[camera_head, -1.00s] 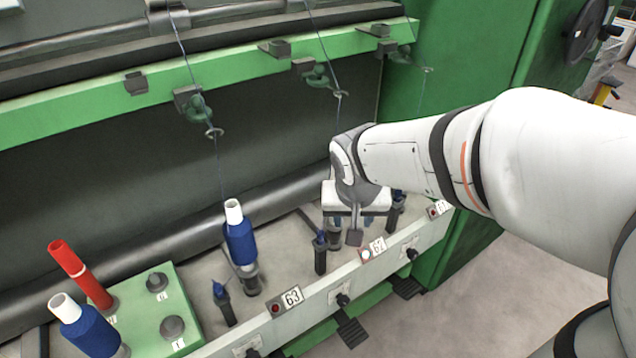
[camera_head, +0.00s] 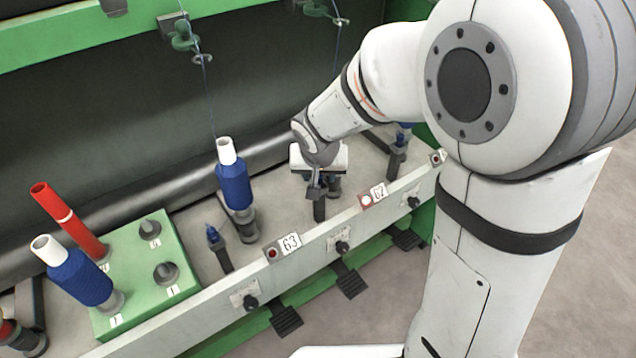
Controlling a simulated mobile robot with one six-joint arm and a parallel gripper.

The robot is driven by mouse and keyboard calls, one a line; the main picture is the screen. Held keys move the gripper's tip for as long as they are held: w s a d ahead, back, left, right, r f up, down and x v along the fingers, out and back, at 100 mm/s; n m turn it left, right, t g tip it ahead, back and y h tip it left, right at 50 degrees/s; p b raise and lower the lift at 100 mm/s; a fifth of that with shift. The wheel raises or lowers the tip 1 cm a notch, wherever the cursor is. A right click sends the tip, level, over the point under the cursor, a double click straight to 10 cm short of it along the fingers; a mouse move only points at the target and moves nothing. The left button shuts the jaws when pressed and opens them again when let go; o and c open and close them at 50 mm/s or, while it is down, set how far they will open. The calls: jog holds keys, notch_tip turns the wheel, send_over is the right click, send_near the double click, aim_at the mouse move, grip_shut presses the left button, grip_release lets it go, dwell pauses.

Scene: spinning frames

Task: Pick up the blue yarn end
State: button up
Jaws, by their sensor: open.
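A thin blue yarn (camera_head: 208,100) runs from a green thread guide down to a blue yarn bobbin (camera_head: 235,187) on a white tube, upright behind number 63. A second thin yarn (camera_head: 336,45) hangs from the right guide and passes out of sight behind my arm. I cannot make out a loose blue yarn end; it may be hidden by my gripper. My gripper (camera_head: 316,186) is open and points down over the spindle spot left of number 62. A dark spindle (camera_head: 319,208) shows just below its fingers; whether they touch cannot be told.
A green block (camera_head: 140,250) at left carries a red tube (camera_head: 66,222), another blue bobbin (camera_head: 76,273) and two grey pegs. A blue-topped peg (camera_head: 216,246) stands left of number 63. The white front rail (camera_head: 230,270) bounds the spindles. Floor lies free at right.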

jog(key=shift+c, duration=0.2)
jog(key=c, duration=0.7)
jog(key=shift+r, duration=0.1)
jog(key=shift+c, duration=0.2)
